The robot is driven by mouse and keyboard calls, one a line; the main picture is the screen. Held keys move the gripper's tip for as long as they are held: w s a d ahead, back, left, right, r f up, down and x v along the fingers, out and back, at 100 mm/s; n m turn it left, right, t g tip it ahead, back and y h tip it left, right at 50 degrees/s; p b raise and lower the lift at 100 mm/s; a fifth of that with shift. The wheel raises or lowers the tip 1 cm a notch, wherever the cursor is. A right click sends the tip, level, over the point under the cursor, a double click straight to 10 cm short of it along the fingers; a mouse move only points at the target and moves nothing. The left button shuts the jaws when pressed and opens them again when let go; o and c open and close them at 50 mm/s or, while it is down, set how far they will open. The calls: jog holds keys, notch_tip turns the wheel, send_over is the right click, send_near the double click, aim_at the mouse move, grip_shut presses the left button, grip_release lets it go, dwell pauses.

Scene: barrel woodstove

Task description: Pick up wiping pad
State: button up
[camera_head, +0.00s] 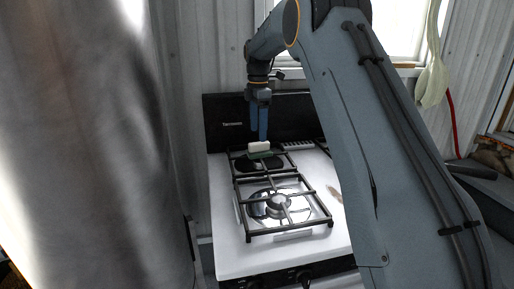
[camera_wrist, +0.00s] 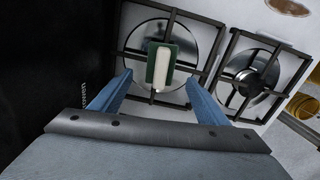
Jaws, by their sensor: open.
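The wiping pad (camera_head: 259,147) has a white upper part and a green base. It lies on the grate over the rear burner of the stove (camera_head: 228,232). In the wrist view the pad (camera_wrist: 161,68) shows from above, beyond and between the fingertips. My gripper (camera_head: 259,134) is above the rear of the stove, pointing down near the pad. In the wrist view my gripper (camera_wrist: 158,80) has its two blue fingers spread wide, with nothing between them. I cannot tell the exact height of the fingertips above the pad.
The front burner grate (camera_head: 283,205) is empty. The stove's dark back panel (camera_head: 228,124) stands close behind my gripper. A large metal cylinder (camera_head: 90,150) fills the left side of the head view. A brown patch (camera_wrist: 290,6) lies on the white stovetop.

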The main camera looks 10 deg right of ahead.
aim_at(259, 143)
notch_tip(259, 143, down, 7)
jog(key=p, duration=0.2)
jog(key=shift+s+d+f+p, duration=0.1)
jog(key=shift+d+f+p, duration=0.05)
jog(key=shift+p, duration=0.15)
jog(key=c, duration=1.1)
